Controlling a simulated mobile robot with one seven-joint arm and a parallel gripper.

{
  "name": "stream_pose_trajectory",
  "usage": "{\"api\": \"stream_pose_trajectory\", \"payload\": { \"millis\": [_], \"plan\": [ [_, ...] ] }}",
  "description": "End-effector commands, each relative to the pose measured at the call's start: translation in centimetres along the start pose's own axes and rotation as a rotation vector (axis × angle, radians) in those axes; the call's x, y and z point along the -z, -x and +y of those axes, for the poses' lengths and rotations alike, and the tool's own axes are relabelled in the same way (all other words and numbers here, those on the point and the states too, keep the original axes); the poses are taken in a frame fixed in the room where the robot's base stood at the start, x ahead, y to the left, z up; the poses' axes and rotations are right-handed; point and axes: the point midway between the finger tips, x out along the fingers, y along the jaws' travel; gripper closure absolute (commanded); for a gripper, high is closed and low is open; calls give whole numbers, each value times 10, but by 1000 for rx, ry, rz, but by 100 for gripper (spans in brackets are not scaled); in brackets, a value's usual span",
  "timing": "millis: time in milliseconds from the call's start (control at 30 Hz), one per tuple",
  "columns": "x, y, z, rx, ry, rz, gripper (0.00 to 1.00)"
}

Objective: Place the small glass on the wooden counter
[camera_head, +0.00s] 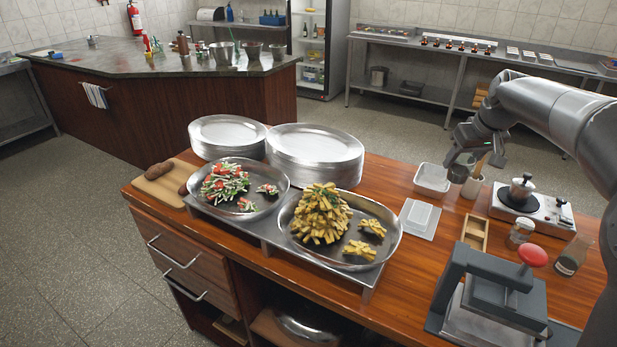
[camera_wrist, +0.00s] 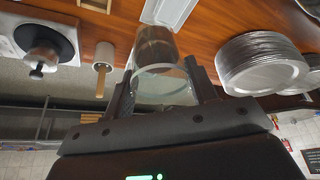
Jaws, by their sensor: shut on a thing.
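My gripper (camera_head: 465,160) is above the right part of the wooden counter (camera_head: 393,182), near a white container. In the wrist view my gripper (camera_wrist: 162,88) is shut on a small clear glass (camera_wrist: 157,46). The glass sits between the two fingers, its round rim toward the camera, and the brown wood shows through it. In the head view the glass is hard to make out at the fingers. The gap between glass and counter cannot be judged exactly, but the glass looks held above the surface.
Plate stacks (camera_head: 315,150) and food trays stand left. A dark press (camera_head: 490,290) stands at front right.

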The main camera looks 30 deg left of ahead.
Motion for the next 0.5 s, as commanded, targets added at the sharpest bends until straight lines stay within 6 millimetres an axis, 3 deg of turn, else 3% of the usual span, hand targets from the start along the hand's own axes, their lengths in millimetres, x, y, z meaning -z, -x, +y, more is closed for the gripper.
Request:
{"api": "stream_pose_trajectory", "payload": {
  "millis": [200, 500],
  "plan": [
    [19, -9, -35, 28, 68, 0, 75],
    [28, -21, -58, 47, 110, -1, 75]
  ]
}}
